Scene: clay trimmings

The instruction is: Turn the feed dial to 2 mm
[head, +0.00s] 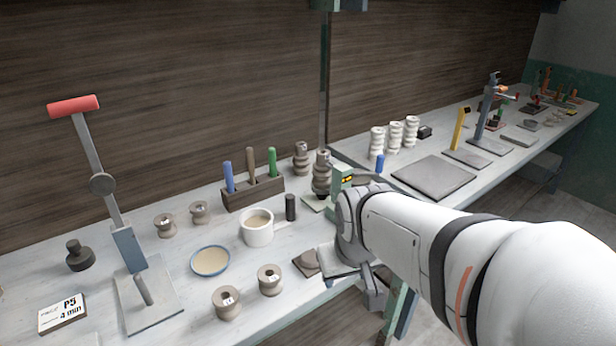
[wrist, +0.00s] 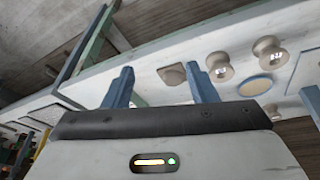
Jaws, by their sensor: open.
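I cannot make out a feed dial or its scale in either view. A pale green housing (head: 340,190) with a dark panel and yellow marks stands behind my wrist in the head view, partly hidden by it. My gripper (wrist: 162,88) is open and empty, its two blue-grey fingers spread apart in the wrist view. In the head view it hangs at the bench's front edge, and my arm covers part of the bench. A card (head: 62,313) reading "P5 4 mm" lies at the bench's left end.
The bench (head: 210,312) holds ribbed spools (head: 227,302), a white pot (head: 256,228), a blue-rimmed dish (head: 210,261) and a tool rack (head: 253,194). A red-handled lever press (head: 130,250) stands left. A grey slab (head: 433,177) lies right.

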